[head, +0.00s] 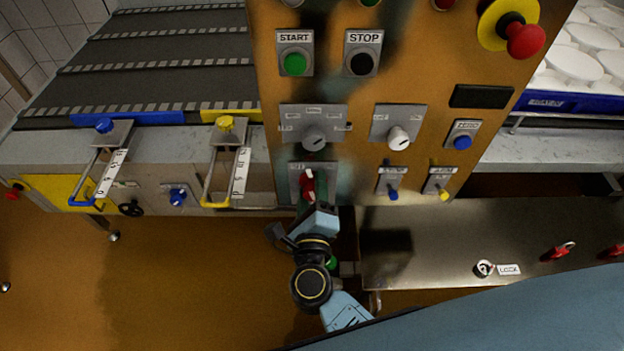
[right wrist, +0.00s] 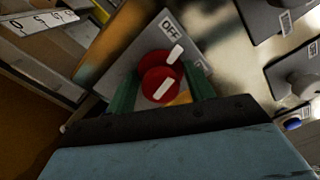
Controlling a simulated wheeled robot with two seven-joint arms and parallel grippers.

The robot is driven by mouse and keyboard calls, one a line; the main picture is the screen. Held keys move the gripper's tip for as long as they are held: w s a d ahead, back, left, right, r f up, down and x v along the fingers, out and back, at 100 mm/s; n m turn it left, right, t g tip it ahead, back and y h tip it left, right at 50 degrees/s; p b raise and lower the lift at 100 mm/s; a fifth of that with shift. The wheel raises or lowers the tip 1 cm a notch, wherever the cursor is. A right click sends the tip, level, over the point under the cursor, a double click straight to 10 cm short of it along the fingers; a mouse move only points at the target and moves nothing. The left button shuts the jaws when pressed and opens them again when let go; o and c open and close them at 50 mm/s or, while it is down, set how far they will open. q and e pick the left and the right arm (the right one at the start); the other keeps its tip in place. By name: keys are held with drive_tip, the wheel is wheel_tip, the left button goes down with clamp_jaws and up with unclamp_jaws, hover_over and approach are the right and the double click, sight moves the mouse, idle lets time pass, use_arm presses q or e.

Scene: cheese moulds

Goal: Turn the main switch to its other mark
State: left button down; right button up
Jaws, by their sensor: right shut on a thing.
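The main switch is a red rotary knob with white stripes, on a grey plate low on the orange panel in the head view (head: 307,184). It also shows in the right wrist view (right wrist: 158,74), beside an OFF label (right wrist: 168,27). A second label at the plate's right is partly hidden. The stripes slant up and to the right in the wrist view; I cannot tell exactly which mark they point at. My right gripper (right wrist: 161,88) is shut on the knob, one green finger at each side. My left gripper is not in view.
Above the switch are a grey selector (head: 314,138), a white selector (head: 398,138), the green START button (head: 294,63) and the black STOP button (head: 361,63). A red emergency knob (head: 525,40) is at upper right. A steel surface (head: 450,240) lies right of my arm.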

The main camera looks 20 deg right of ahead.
drive_tip(key=n+p, duration=0.2)
drive_tip(key=n, duration=0.1)
drive_tip(key=shift+r+p, duration=0.1)
drive_tip(key=shift+p, duration=0.3)
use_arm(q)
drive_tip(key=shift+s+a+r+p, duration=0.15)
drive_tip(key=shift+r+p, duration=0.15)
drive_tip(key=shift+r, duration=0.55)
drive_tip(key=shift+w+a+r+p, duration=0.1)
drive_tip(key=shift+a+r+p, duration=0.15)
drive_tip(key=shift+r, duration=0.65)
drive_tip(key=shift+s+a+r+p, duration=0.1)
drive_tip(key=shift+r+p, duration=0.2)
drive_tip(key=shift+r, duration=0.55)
use_arm(e)
drive_tip(key=shift+n, duration=1.4)
drive_tip(key=o, duration=0.6)
drive_tip(key=shift+w+f, duration=0.1)
drive_tip(key=shift+f, duration=0.1)
drive_tip(key=shift+o, duration=0.2)
